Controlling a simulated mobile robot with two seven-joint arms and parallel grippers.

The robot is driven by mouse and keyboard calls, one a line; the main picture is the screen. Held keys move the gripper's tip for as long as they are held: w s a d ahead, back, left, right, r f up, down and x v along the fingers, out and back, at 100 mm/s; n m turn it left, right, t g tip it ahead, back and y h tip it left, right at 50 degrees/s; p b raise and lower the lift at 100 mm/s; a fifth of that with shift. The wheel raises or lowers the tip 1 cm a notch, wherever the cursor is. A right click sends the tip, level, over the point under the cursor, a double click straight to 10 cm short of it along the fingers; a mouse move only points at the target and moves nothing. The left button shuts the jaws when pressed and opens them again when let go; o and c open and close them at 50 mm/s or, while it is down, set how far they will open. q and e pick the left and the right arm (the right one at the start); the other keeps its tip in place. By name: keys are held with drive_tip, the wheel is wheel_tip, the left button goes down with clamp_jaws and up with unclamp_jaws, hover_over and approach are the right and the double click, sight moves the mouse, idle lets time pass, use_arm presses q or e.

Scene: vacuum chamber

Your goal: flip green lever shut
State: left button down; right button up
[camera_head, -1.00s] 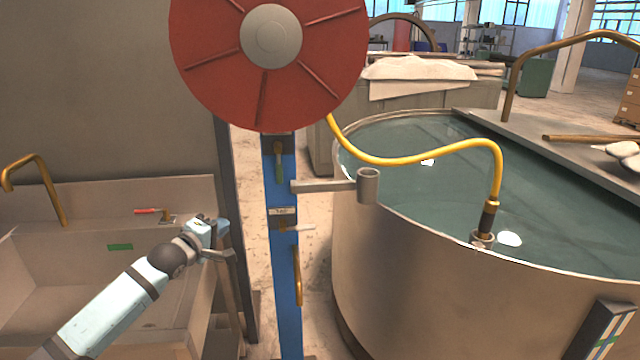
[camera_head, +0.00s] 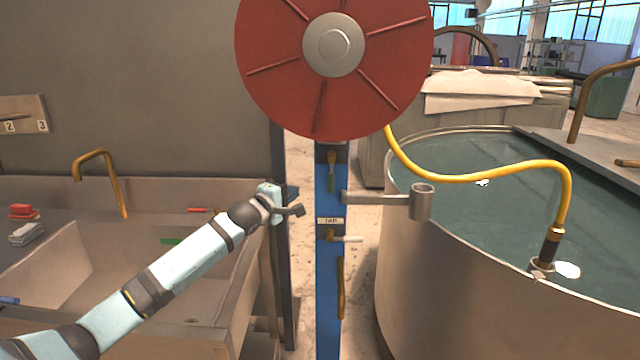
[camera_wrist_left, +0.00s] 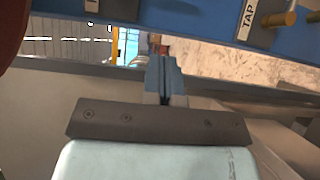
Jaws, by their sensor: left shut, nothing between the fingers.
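My left gripper (camera_head: 290,192) is shut and empty, a little left of the post and apart from the lever. Its closed blue fingers show in the left wrist view (camera_wrist_left: 165,78), with the blue post (camera_wrist_left: 190,18) across the top. The TAP label (camera_wrist_left: 250,20) and a brass fitting (camera_wrist_left: 280,19) are at the upper right there. I cannot make out the green lever in that view. My right gripper is not in view.
A grey arm with a cup (camera_head: 421,202) sticks out right from the post. A pale-handled tap (camera_head: 345,239) sits below the label. A water tank (camera_head: 430,285) with a yellow hose (camera_head: 470,177) stands right. A sink (camera_head: 60,330) lies left, beside a dark upright (camera_head: 279,160).

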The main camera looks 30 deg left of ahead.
sight(331, 173)
use_arm(q)
drive_tip(key=w+d, duration=0.1)
drive_tip(key=w, duration=0.2)
drive_tip(key=w+d+p, duration=0.1)
drive_tip(key=w, duration=0.2)
drive_tip(key=w+d, duration=0.1)
drive_tip(key=w, duration=0.1)
drive_tip(key=shift+w+d, duration=0.1)
drive_tip(key=shift+w, duration=0.3)
drive_tip(key=shift+w+d+f+n, duration=0.1)
drive_tip(key=shift+d+n, duration=0.1)
drive_tip(key=shift+n, duration=0.1)
